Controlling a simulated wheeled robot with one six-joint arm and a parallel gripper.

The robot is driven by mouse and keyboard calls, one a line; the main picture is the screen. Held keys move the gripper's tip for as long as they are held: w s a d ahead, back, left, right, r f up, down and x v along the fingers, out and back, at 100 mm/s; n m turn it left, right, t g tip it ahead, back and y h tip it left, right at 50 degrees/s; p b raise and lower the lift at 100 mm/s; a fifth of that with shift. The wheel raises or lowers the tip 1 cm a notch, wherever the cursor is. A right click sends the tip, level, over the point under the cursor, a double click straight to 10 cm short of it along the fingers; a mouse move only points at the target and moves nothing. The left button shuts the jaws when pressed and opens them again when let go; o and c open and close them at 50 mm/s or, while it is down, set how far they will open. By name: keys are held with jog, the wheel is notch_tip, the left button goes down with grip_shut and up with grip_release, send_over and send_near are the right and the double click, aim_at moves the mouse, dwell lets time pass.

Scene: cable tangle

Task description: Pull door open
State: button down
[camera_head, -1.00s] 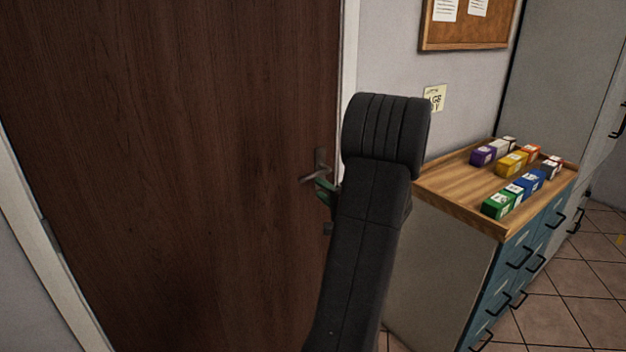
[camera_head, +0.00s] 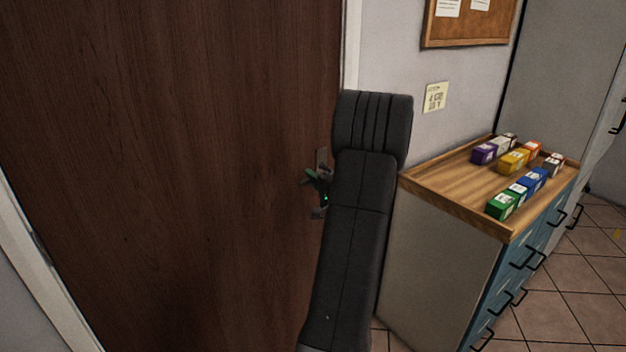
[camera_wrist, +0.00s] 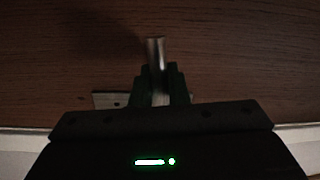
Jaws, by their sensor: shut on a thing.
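The dark brown wooden door (camera_head: 170,150) fills the left and middle of the head view, and its surface also fills most of the wrist view (camera_wrist: 60,50). Its metal handle plate (camera_head: 321,159) is near the right edge. My gripper (camera_head: 318,181) is at the handle, partly hidden by my arm. In the wrist view, my gripper's fingers (camera_wrist: 160,82) are shut around the metal lever (camera_wrist: 156,52), whose free end sticks out beyond them. No clear gap shows along the door's visible edges; my arm hides part of the right edge.
A drawer cabinet (camera_head: 440,255) with a wooden top stands right of the door, close beside my arm. Several coloured boxes (camera_head: 515,160) lie on top. A pale door frame (camera_head: 352,45) and wall border the door. Tiled floor (camera_head: 560,305) is free at the lower right.

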jog(key=shift+f+b, duration=0.2)
jog(key=shift+b, duration=0.2)
jog(key=f+n+b, duration=0.1)
jog(key=b, duration=0.3)
jog(key=shift+f+b, duration=0.1)
jog(key=shift+b, duration=0.2)
jog(key=f+n+b, duration=0.1)
jog(key=n+b, duration=0.1)
jog(key=b, duration=0.4)
jog(key=f+n+b, duration=0.1)
jog(key=n+b, duration=0.1)
jog(key=b, duration=0.4)
jog(key=d+f+n+b, duration=0.1)
jog(key=n+b, duration=0.1)
jog(key=b, duration=0.3)
jog(key=shift+w+n+g+b, duration=0.3)
jog(key=shift+w+n+b, duration=0.05)
jog(key=shift+n+b, duration=0.05)
jog(key=shift+d+b, duration=0.1)
jog(key=shift+b, duration=0.3)
